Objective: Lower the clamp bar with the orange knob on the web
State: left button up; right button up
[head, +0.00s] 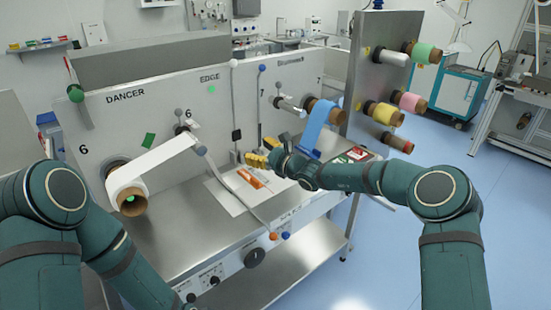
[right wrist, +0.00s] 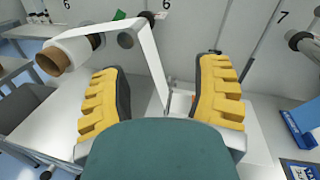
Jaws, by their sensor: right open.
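The white web (head: 155,160) runs from the roll at left over a small roller (head: 200,150). In the right wrist view the web (right wrist: 147,55) drops beyond the roller between my fingers' sight lines. My left gripper is out of view.
A blue knob (head: 287,236) sits right beside the orange one. An orange piece (head: 251,179) lies on the table below my right gripper. A blue web (head: 318,125) hangs from the right roll. Upright levers with white and blue balls (head: 262,68) stand at the panel.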

jog(key=v, duration=0.8)
jog(key=shift+s+d, duration=0.25)
jog(key=shift+s, duration=0.05)
jog(key=s+a+f+n+g+h+b, duration=0.2)
jog(key=s+f+n+g, duration=0.2)
jog(key=s+f, duration=0.5)
jog(key=s+a+f+n+g+h+b, duration=0.1)
jog(key=s+f+n+g, duration=0.35)
jog(key=f, duration=0.75)
jog(key=s+d+f+n+g+h+b, duration=0.1)
jog(key=s+d+f+n+h+b, duration=0.2)
jog(key=s+f+n, duration=0.4)
jog(key=s+d+f+n+h+b, duration=0.3)
jog(key=s+f+n, duration=0.4)
jog(key=s+f, duration=0.4)
jog(key=shift+s+d+f+g, duration=0.3)
jog(key=shift+s+d, duration=0.6)
jog(key=shift+s, duration=1)
jog(key=shift+r, duration=0.1)
dwell(0.4)
